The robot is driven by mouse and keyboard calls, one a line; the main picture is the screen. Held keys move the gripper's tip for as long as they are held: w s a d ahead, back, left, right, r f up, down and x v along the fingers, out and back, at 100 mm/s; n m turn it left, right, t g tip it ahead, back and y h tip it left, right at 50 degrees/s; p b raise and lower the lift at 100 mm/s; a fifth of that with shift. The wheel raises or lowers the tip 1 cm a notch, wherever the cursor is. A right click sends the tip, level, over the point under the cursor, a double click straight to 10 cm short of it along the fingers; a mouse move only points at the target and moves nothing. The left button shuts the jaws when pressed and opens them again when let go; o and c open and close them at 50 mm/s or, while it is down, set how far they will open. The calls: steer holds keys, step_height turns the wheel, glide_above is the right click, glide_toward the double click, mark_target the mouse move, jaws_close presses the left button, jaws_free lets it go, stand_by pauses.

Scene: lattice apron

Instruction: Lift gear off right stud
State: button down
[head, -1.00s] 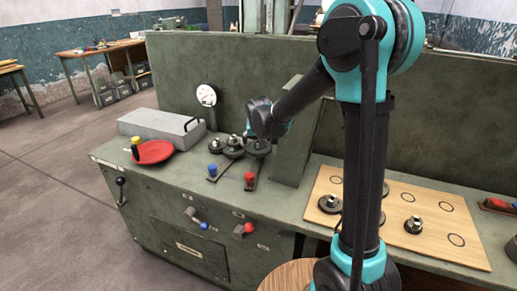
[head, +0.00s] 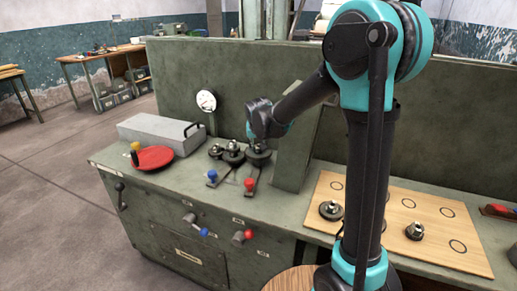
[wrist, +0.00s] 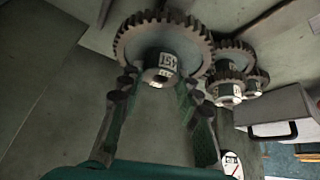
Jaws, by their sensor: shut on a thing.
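The hub carries a white label. In the head view my gripper (head: 258,141) points down at the gear (head: 259,159), which is at the right end of a row of gears on the bench. The right stud is hidden by the gear. I cannot tell whether the gear is clear of its seat. The neighbouring gears (head: 233,153) stand just left of it, and also show in the wrist view (wrist: 234,58).
A slanted green upright (head: 297,150) stands close right of the gear. Blue (head: 212,175) and red (head: 250,184) knobbed levers are in front. A wooden board (head: 400,225) with loose gears lies right.

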step_height(320, 180, up, 18)
steer(key=shift+r, duration=0.2)
stand_by(0.4)
